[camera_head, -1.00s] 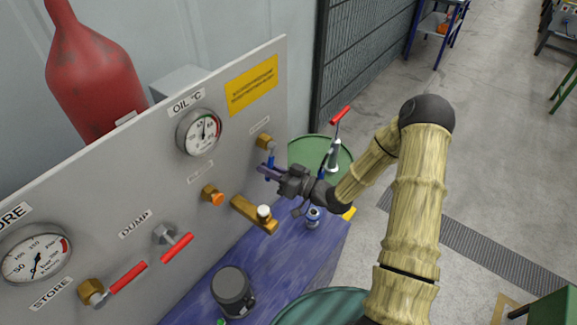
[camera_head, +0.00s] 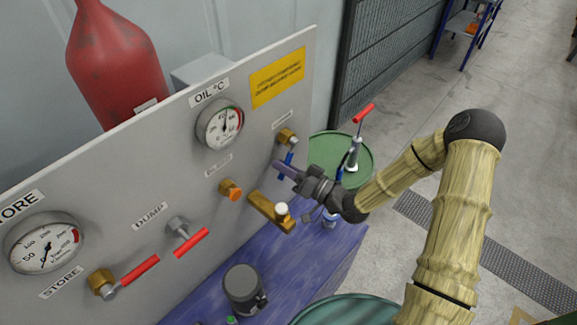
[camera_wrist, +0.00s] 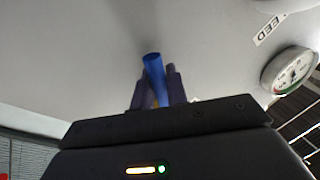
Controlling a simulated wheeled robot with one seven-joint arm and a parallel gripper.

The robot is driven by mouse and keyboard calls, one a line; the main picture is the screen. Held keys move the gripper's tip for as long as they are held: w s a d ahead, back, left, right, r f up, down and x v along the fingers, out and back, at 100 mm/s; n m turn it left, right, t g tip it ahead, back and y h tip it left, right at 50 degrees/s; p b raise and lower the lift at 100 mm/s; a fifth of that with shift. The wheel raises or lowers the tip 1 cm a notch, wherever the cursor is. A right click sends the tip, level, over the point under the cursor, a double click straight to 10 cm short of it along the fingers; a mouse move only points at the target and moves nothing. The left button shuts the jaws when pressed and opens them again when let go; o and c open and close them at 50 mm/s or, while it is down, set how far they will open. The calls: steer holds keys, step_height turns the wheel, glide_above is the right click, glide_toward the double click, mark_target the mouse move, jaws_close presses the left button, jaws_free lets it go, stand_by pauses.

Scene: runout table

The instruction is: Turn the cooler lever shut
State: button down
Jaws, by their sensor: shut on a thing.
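The blue lever (camera_head: 285,165) hangs from a brass valve (camera_head: 286,136) at the right end of the grey panel (camera_head: 140,135). It slants down and a little left; I take it as the cooler lever, but the small label above is too small to read. My gripper (camera_head: 284,169) is shut on it, with its purple fingers at the lever's lower part. In the wrist view the lever's blue tip (camera_wrist: 153,66) stands between both fingers. The valve body is mostly hidden there.
Two red levers (camera_head: 134,270) (camera_head: 191,243) sit at the panel's lower left. A brass fitting with a white knob (camera_head: 281,209) juts out below my gripper. A green drum (camera_head: 325,147) with a red-handled pump (camera_head: 358,135) stands behind. A dark cup (camera_head: 241,287) stands on the blue bench (camera_head: 205,308).

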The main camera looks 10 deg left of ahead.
steer(key=c, duration=1.4)
jaws_free()
steer(key=shift+c, duration=0.2)
steer(key=shift+d, duration=0.1)
steer(key=b+v, duration=0.6)
steer(key=v, duration=1.1)
steer(key=shift+s, duration=0.15)
steer(key=shift+d, duration=0.1)
